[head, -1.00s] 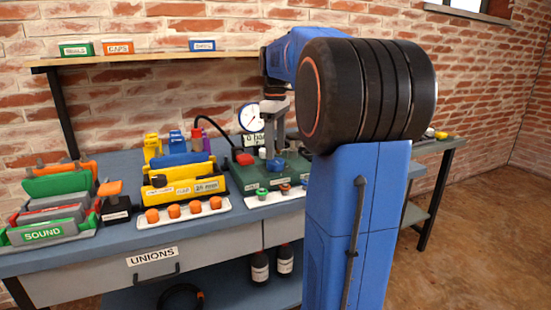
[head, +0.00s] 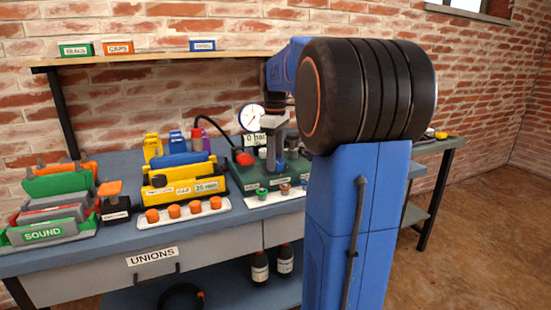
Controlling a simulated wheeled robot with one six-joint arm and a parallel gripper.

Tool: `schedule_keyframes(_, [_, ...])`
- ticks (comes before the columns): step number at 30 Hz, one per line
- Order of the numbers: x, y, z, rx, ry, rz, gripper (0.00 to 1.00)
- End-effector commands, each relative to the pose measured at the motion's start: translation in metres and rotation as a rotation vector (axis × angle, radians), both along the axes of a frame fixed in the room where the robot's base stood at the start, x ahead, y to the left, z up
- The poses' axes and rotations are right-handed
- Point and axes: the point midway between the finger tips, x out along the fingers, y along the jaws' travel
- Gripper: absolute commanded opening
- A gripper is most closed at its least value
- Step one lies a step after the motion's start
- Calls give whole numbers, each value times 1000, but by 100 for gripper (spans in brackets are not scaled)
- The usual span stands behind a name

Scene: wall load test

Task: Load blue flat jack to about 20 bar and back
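A long blue piece (head: 182,159), which may be the blue flat jack, lies across the yellow labelled holder (head: 185,186) on the bench. To its right is a green pump station (head: 243,178) with a round white gauge (head: 250,117), a display (head: 247,139) showing 0 and part of "bar", and a red knob (head: 244,158). My gripper (head: 274,163) points down over the station, at a small blue part (head: 276,166). The fingers overlap this part in the head view; I cannot tell whether they touch it or how far they are open. My arm hides the station's right side.
Orange-capped unions (head: 174,211) stand on a white strip in front of the holder. Green and red unions (head: 262,193) stand before the station. A rack marked SOUND (head: 43,233) is at left. A black hose (head: 213,122) arches behind. Labelled boxes line the shelf (head: 150,58).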

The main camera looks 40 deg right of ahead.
Motion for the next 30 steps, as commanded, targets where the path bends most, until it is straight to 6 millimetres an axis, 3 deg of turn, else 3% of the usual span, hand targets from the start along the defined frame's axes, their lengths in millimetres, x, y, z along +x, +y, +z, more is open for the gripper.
schedule_keyframes(11, [0,0,0,0,0,-99,22])
schedule_keyframes(30, [0,0,0,-1,-1,-668,22])
